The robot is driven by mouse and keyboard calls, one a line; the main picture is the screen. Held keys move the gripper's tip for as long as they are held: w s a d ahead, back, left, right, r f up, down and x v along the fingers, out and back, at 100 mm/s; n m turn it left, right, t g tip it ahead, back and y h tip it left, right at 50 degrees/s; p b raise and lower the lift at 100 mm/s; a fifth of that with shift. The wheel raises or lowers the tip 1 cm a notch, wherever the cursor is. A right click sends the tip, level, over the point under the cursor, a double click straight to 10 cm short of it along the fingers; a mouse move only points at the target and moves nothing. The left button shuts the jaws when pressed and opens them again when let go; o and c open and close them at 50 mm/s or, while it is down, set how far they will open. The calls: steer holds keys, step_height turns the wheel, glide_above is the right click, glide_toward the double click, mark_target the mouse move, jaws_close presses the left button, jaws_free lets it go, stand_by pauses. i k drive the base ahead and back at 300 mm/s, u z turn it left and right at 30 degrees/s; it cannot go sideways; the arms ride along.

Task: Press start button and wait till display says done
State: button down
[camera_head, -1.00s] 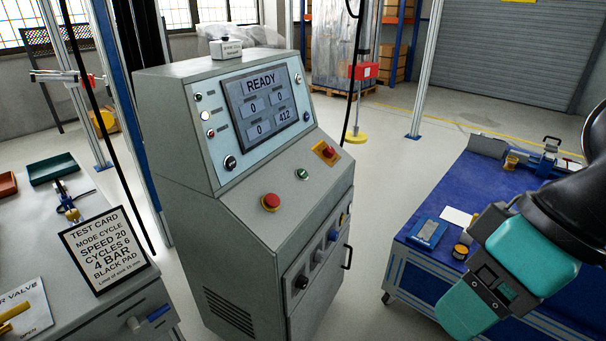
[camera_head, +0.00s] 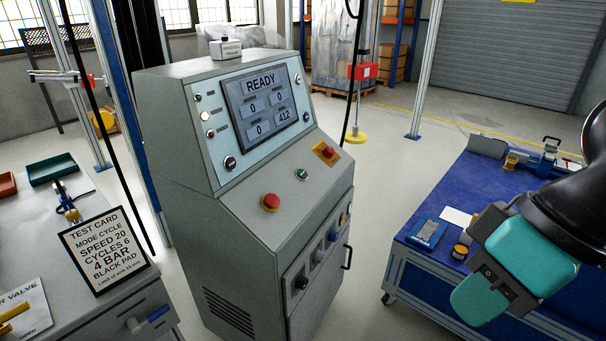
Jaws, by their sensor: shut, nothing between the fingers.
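The grey control console (camera_head: 240,190) stands in the middle of the head view. Its display (camera_head: 266,105) reads READY, with values 0, 0, 0 and 412 below. On the sloped panel are a green button (camera_head: 302,174), a red mushroom button (camera_head: 270,202) to its left, and a red switch on a yellow plate (camera_head: 327,152) to its right. The label on the green button is too small to read. My gripper (camera_head: 478,302) is shut and empty at the lower right, over the blue bench, well apart from the console.
A test card (camera_head: 103,250) stands on the left bench, reading mode cycle, speed 20, cycles 6, 4 bar, black pad. A blue-topped bench (camera_head: 480,185) with small tools is at the right. Open floor lies between it and the console.

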mark_target(302, 173)
steer(key=u, duration=0.55)
steer(key=k, duration=0.65)
steer(key=u, duration=0.95)
steer(key=i, duration=0.95)
steer(key=z, duration=0.5)
steer(key=i, duration=0.65)
steer(key=z, duration=0.55)
